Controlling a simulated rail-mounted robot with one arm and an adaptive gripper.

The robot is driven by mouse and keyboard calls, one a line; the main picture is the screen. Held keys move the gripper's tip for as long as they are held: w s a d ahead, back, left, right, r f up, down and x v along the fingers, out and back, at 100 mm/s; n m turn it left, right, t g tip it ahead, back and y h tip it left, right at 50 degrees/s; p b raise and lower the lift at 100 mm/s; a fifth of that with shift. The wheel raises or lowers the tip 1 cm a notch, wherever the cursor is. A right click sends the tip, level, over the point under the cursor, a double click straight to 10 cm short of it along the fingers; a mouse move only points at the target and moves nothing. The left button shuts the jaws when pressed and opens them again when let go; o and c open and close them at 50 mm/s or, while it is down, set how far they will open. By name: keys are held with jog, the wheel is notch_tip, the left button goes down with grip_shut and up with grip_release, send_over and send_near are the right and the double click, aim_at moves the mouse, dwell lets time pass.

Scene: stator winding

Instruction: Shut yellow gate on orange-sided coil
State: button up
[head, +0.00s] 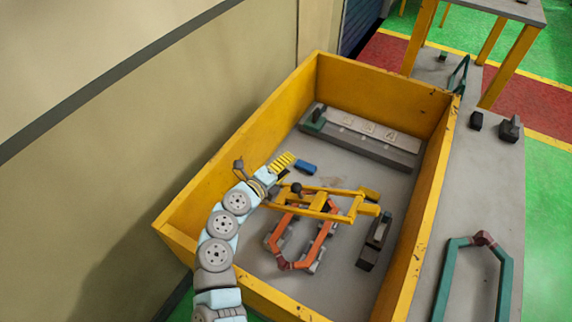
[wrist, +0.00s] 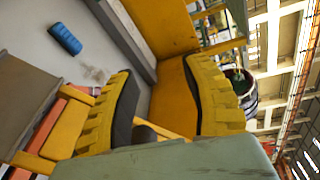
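The yellow gate (head: 330,192) is a frame of bars extending over the orange-sided coil (head: 325,240) inside the yellow box. I cannot tell whether the gate is fully down. A dark round knob (head: 296,188) is at its left end, close to my gripper (head: 283,170). In the wrist view my gripper (wrist: 162,85) has its ribbed yellow fingers wide apart. The dark knob (wrist: 144,134) shows low between them, with a gap to the right finger. Part of the yellow gate (wrist: 62,128) and an orange coil side (wrist: 42,128) are at left. The grey-green pad hides the rest.
The yellow box's walls (head: 430,220) surround the work. A blue block (head: 305,167) lies beyond the gripper, also in the wrist view (wrist: 65,38). A dark grey block (head: 374,245) stands right of the coil. A green-sided coil (head: 480,245) lies on the bench outside.

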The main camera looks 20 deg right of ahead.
jog(key=v, duration=1.2)
dwell(0.5)
